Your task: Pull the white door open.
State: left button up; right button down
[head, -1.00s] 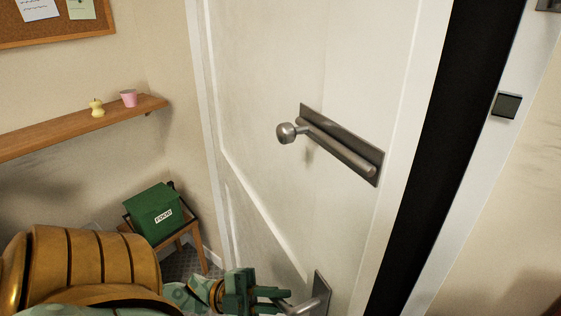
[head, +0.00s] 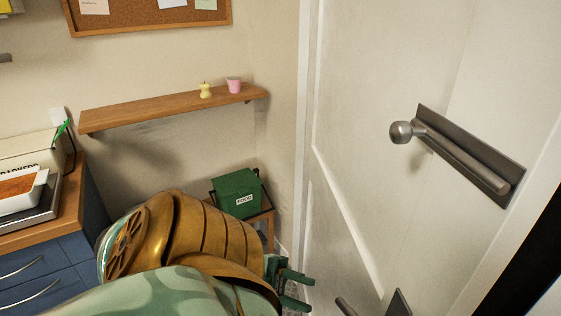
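The white door (head: 375,200) fills the right of the head view and stands ajar, with a dark gap at the lower right. A grey bar handle (head: 465,157) with a round knob end (head: 402,131) is mounted on it. A second, lower handle (head: 345,306) and its plate (head: 398,303) are partly cut off by the bottom edge. My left gripper (head: 311,294) is open, its two green fingers apart with nothing seen between them. It appears left of the lower handle, apart from it in the picture. My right gripper is not in view.
A wooden shelf (head: 160,112) holds a pink cup (head: 234,85) and a yellow pear-like object (head: 205,90). A green box (head: 236,194) sits on a wooden stand in the corner. A blue drawer cabinet (head: 55,265) with a wooden top stands at the left.

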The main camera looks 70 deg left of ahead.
pick_arm(q)
jog(key=b+v, duration=0.1)
jog(key=v, duration=0.5)
jog(key=shift+a, duration=0.1)
jog(key=shift+c, duration=0.4)
